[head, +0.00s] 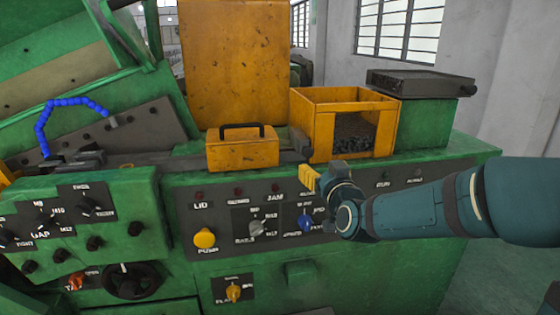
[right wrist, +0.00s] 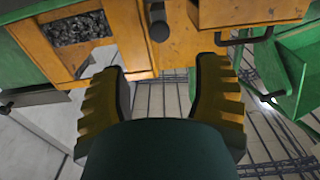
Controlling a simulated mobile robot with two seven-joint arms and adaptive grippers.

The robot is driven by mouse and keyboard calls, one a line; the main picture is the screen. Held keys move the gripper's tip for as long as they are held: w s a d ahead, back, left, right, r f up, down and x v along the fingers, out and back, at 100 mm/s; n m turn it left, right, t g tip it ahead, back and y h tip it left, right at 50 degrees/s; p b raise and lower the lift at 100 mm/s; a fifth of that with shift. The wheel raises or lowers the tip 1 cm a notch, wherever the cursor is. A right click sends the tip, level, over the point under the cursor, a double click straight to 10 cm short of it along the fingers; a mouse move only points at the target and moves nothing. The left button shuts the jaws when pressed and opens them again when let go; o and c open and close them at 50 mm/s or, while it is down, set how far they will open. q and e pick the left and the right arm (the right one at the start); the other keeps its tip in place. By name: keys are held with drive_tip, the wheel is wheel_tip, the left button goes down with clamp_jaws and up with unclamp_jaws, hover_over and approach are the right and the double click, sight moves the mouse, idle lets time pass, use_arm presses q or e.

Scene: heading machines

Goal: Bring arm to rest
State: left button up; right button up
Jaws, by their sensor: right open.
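My right arm (head: 415,208) comes in from the right in the head view. My right gripper (head: 309,179), with yellow ridged fingers, is in front of the green machine's control panel, near its upper edge. In the right wrist view the right gripper (right wrist: 160,85) is open, with nothing between its fingers. Its fingers point toward the yellow-orange machine parts, and a floor with dark grid lines shows below. My left gripper is not in the head view.
The control panel (head: 275,262) has a yellow button (head: 204,238), a grey knob (head: 259,228) and a blue knob (head: 305,222). An open yellow bin (head: 311,130) with dark pieces and a handled yellow box (head: 240,151) sit above. A blue segmented hose (head: 71,102) is at left.

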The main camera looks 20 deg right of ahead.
drive_tip(key=a+f+g+y, duration=0.2)
drive_tip(key=a+f, duration=0.2)
drive_tip(key=f, duration=0.4)
drive_tip(key=a+f+n+g+y, duration=0.15)
drive_tip(key=a+f, duration=0.25)
drive_tip(key=f, duration=0.5)
drive_tip(key=a+f+m+g+y, duration=0.1)
drive_tip(key=a+f+g+y, duration=0.2)
drive_tip(key=f, duration=0.5)
drive_tip(key=s+a+f+g+y, duration=0.1)
drive_tip(key=s+a+f+g, duration=0.3)
drive_tip(key=s+a+f, duration=0.3)
drive_tip(key=s+a+f+g+y, duration=0.1)
drive_tip(key=s+a+f+g, duration=0.4)
drive_tip(key=s+f, duration=0.8)
drive_tip(key=a+f, duration=0.1)
drive_tip(key=a, duration=0.2)
drive_tip(key=shift+n, duration=0.35)
